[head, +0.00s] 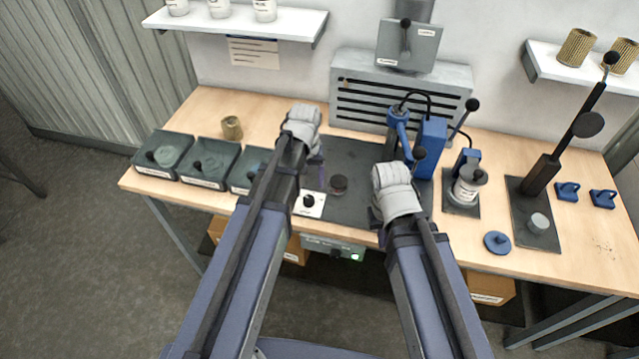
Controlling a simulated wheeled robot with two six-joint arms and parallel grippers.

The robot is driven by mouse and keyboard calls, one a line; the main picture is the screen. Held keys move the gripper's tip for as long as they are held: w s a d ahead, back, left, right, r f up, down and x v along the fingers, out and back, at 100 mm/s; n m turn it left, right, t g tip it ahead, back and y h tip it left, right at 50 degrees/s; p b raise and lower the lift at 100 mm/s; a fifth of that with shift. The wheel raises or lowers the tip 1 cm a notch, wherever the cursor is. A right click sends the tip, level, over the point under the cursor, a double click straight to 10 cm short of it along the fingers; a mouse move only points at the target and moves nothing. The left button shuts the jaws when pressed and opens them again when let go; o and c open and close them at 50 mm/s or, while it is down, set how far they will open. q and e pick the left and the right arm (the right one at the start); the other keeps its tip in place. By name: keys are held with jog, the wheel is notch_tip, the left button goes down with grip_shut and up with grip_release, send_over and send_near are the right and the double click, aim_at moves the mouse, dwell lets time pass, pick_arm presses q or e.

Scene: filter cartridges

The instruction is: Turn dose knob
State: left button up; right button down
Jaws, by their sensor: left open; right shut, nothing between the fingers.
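A black knob (309,201) stands on a small white plate near the front edge of the table, between my two arms. Another dark knob (337,255) is on the front of a grey-green box under the table edge, beside a green light. I cannot read which one is labelled as the dose knob. My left gripper (312,150) is open, above the table behind the white plate, its fingers mostly hidden by its wrist. My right gripper (383,222) is shut and empty, to the right of the white plate, its fingers also mostly hidden. Neither gripper visibly touches a knob.
A dark mat (352,160) with a dark round piece (338,185) lies between the arms. Several dark bins (207,164) stand at left beside a tan cartridge (232,128). A blue dispenser (431,145), a canister (467,185) and a lever press (542,175) stand at right.

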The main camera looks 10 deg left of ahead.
aim_at(309, 199)
pick_arm(q)
jog(key=shift+w, duration=0.15)
jog(key=shift+f, duration=0.1)
jog(key=shift+f+b, duration=0.2)
jog(key=shift+b, duration=0.15)
notch_tip(309, 199, down, 7)
jog(key=b, duration=0.7)
jog(key=shift+f, duration=0.15)
grip_shut()
